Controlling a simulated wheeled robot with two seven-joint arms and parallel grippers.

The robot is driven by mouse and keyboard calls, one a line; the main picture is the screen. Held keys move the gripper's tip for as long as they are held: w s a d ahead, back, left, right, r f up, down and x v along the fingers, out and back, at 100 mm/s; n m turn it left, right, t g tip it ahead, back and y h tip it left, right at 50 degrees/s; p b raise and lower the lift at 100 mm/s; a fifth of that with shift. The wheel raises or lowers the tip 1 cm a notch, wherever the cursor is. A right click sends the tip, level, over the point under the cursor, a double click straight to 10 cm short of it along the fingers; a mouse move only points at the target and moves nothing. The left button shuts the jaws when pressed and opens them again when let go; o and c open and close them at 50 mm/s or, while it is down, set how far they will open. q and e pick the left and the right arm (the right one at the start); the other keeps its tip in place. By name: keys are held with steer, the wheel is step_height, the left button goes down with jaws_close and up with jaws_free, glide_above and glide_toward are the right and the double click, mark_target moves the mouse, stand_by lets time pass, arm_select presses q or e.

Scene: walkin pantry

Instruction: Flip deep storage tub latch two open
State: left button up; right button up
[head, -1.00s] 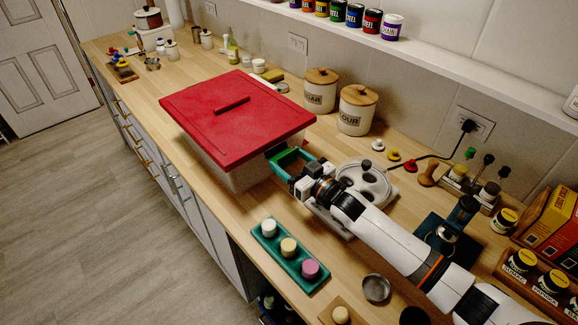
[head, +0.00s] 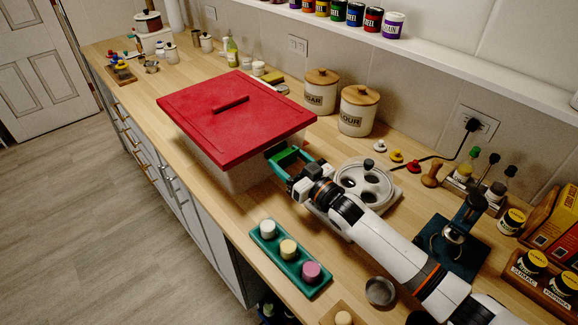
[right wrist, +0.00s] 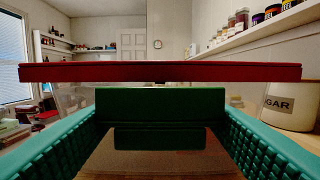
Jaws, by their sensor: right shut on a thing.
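The deep storage tub (head: 240,178) has clear, pale walls and a red lid (head: 200,105) with a bar handle. It stands on the wooden counter. A green latch (head: 284,156) is on the tub's side facing my right gripper. In the right wrist view the latch (right wrist: 160,105) is a broad dark green panel just below the red lid edge (right wrist: 160,72), with a smaller tab at its bottom. My right gripper (head: 288,160) is shut on the latch, with a teal finger on each side of it. Any other latches are hidden. My left gripper is out of view.
A white round-topped device (head: 365,185) lies close beside my right gripper. A teal tray (head: 265,250) with three small pots is at the front. SUGAR (head: 320,98) and FLOUR (head: 357,117) canisters stand behind. Bare counter (head: 215,205) runs along the tub's front.

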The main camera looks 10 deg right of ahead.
steer(key=shift+f, duration=0.15)
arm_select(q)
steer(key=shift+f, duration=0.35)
arm_select(e)
steer(key=o, duration=0.6)
steer(key=b+v, duration=0.1)
steer(key=v, duration=1)
steer(key=shift+b, duration=0.4)
steer(key=shift+s+d, duration=0.3)
steer(key=shift+s, duration=0.1)
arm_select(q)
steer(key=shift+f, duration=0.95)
